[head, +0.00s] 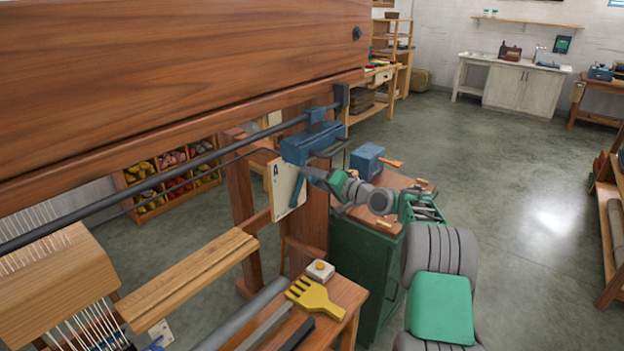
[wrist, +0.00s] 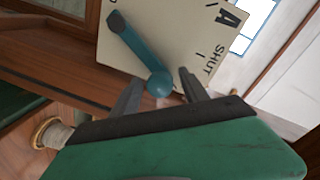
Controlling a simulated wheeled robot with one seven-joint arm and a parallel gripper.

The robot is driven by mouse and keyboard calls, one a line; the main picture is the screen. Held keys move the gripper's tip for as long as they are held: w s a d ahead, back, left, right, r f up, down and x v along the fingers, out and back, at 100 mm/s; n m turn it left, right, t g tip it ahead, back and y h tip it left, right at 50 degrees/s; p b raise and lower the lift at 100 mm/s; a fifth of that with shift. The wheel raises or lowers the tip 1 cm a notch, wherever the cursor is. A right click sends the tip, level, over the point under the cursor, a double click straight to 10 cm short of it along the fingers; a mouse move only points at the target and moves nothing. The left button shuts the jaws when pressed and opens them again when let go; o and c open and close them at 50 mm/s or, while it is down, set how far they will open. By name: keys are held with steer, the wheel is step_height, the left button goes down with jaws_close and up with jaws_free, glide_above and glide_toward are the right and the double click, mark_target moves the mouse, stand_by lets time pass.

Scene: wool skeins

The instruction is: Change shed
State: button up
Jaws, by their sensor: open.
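A cream plate (head: 280,184) is fixed to a wooden post of the loom; in the wrist view the plate (wrist: 180,32) shows an "A" and the word "SHUT". A teal lever (wrist: 136,48) with a round knob (wrist: 160,84) is on it, its knob end away from both markings. The lever (head: 297,190) looks small in the head view. My gripper (wrist: 158,90) is open, with one finger on each side of the knob. Contact with the knob cannot be made out. In the head view my gripper (head: 308,177) reaches the plate from the right.
A blue block (head: 312,143) sits on a dark rail just above the plate. A green cabinet (head: 366,265) with a wooden top stands behind my arm. A yellow comb (head: 314,298) and a small push button box (head: 320,270) lie on a wooden bench in front. Open floor lies right.

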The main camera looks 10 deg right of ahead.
steer(key=b+v, duration=0.1)
steer(key=v, duration=0.6)
steer(key=shift+s+d+b, duration=0.25)
steer(key=shift+s+b, duration=0.05)
steer(key=shift+s, duration=0.05)
